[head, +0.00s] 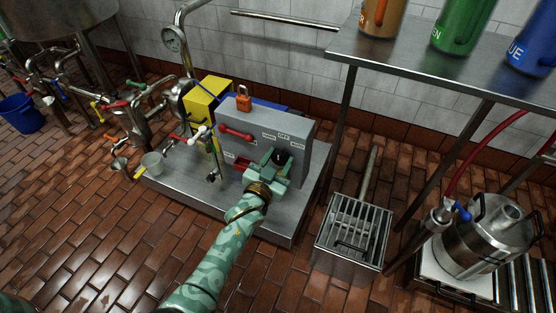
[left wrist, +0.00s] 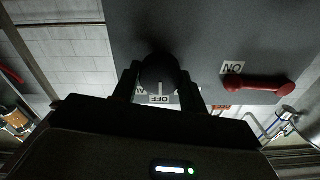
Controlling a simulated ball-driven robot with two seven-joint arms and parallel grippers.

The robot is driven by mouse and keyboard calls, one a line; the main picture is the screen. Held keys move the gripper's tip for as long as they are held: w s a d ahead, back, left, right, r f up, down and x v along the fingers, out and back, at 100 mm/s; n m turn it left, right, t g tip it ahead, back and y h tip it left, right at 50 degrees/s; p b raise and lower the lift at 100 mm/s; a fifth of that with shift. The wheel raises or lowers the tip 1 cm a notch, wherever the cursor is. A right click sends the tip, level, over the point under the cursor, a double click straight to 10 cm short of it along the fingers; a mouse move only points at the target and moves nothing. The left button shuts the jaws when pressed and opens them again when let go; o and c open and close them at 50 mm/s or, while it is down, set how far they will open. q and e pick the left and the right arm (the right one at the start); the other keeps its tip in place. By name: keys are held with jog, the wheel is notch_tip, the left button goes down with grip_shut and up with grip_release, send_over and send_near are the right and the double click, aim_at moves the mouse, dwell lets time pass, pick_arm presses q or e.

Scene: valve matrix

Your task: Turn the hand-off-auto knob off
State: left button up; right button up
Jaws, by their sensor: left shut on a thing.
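The knob is a round black one on the front of a grey control box (head: 262,128). It shows in the head view (head: 281,157) and in the left wrist view (left wrist: 158,72). My left gripper (head: 273,164) is at the box front, its two dark fingers closed on either side of the knob, as the left wrist view also shows (left wrist: 158,88). An OFF label (left wrist: 160,99) shows upside down by the knob with a pale line at it; other labels are partly hidden by the fingers. My right gripper is not in view.
A red lever (head: 236,133) is left of the knob, with an ON label (left wrist: 232,68) beside it. An orange padlock (head: 243,103) is on the box top. A steel bench (head: 225,203) carries the box. A metal shelf and a floor grate (head: 354,228) are at right.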

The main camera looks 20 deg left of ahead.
pick_arm(q)
jog(key=shift+f, duration=0.1)
dwell(0.4)
jog(key=o, duration=1)
jog(key=shift+c, duration=0.2)
